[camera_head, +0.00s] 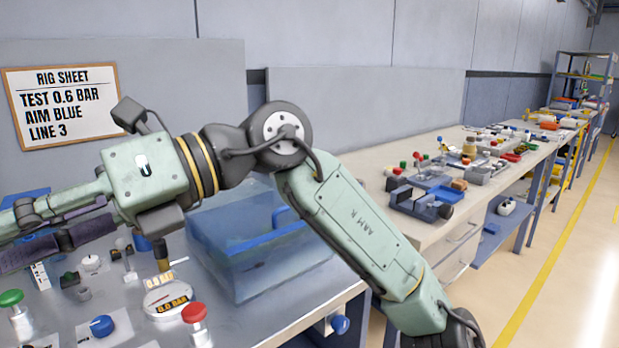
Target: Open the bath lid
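The bath (240,270) is a see-through blue tank on the grey bench, centre-left in the head view. A bright blue bar (275,236) shows at its top. My arm crosses in front of its back and upper parts, so I cannot tell how the lid sits. My gripper (22,232) is at the left edge of the picture, well to the left of the bath and apart from it. Its dark fingers run toward the frame edge and their tips are not clearly seen, so I cannot tell whether it is open or shut.
A round gauge (168,299) reading 0.0 BAR, a red knob (194,312), a green knob (11,298) and a blue knob (102,326) stand on the bench near the bath. A sign (65,104) hangs behind. A second, cluttered bench (380,165) is at right.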

